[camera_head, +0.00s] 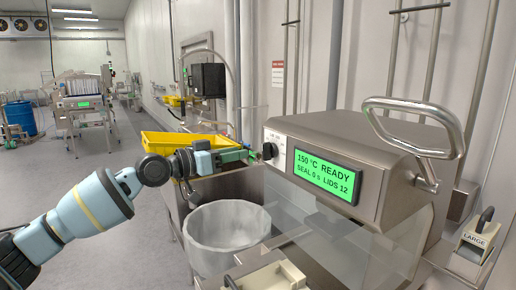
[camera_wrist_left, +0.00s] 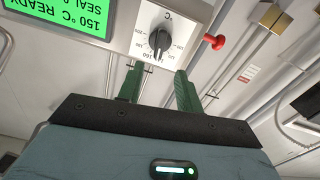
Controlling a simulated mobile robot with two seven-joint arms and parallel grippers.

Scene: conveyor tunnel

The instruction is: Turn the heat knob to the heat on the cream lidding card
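The black heat knob (camera_head: 269,151) sits on a pale dial plate at the left end of the steel sealing machine (camera_head: 345,150). The green display (camera_head: 327,176) reads 150 °C READY, SEAL 0 s, LIDS 12. My left gripper (camera_head: 247,155) is just left of the knob. In the left wrist view, its two green fingers (camera_wrist_left: 159,70) are apart and empty, with the knob (camera_wrist_left: 159,40) beyond the gap between their tips. My right gripper is out of view.
A red button (camera_wrist_left: 214,41) projects beside the dial. A yellow tray (camera_head: 180,142) lies behind my left wrist, and a pale lined bin (camera_head: 227,235) stands below. A raised bar handle (camera_head: 415,108) tops the machine. A cream block marked LARGE (camera_head: 477,239) is at right.

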